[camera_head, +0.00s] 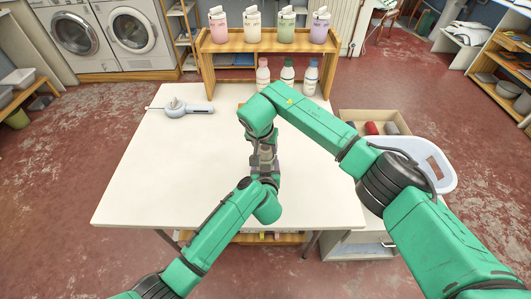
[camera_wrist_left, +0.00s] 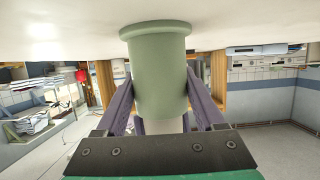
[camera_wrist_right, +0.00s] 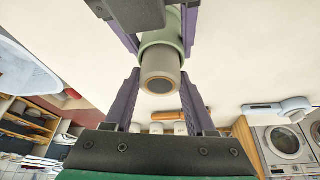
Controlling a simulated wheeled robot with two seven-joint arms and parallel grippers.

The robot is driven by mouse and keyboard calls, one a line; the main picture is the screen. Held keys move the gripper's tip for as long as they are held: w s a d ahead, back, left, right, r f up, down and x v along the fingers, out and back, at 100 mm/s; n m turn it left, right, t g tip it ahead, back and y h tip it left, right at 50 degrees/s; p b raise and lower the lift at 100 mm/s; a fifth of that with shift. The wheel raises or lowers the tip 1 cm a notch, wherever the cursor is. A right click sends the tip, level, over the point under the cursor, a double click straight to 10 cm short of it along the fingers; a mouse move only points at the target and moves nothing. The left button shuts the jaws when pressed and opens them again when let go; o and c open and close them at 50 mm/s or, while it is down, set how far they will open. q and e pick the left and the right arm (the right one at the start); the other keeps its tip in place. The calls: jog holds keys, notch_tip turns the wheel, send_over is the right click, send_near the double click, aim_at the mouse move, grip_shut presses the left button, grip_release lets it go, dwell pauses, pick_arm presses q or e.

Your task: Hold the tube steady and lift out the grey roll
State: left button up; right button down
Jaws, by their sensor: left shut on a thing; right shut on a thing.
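The pale green tube (camera_wrist_left: 158,75) stands on the white table (camera_head: 180,150), its flanged end at the tabletop. The fingers of my left gripper (camera_wrist_left: 160,100) are shut on it from both sides. The grey roll (camera_wrist_right: 160,80) sticks out of the tube's other end; its round end face with a tan ring and dark centre shows in the right wrist view. My right gripper (camera_wrist_right: 160,85) has its purple fingers shut on either side of the roll. In the head view my arms and grippers largely hide the tube and roll.
A wooden shelf (camera_head: 265,47) with several colour-labelled bottles stands at the table's back. A grey-blue handled device (camera_head: 180,108) lies back left. At the right are a box (camera_head: 350,115) with red and grey rolls and a white basket (camera_head: 440,165).

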notch_tip(320, 180, up, 10)
jog(key=shift+f, duration=0.1)
pick_arm(q)
jog(key=o, duration=1.5)
jog(key=shift+o, duration=0.2)
jog(key=v, duration=1.1)
jog(key=shift+s, duration=0.15)
jog(key=shift+s+r, duration=0.15)
jog(key=shift+s, duration=0.25)
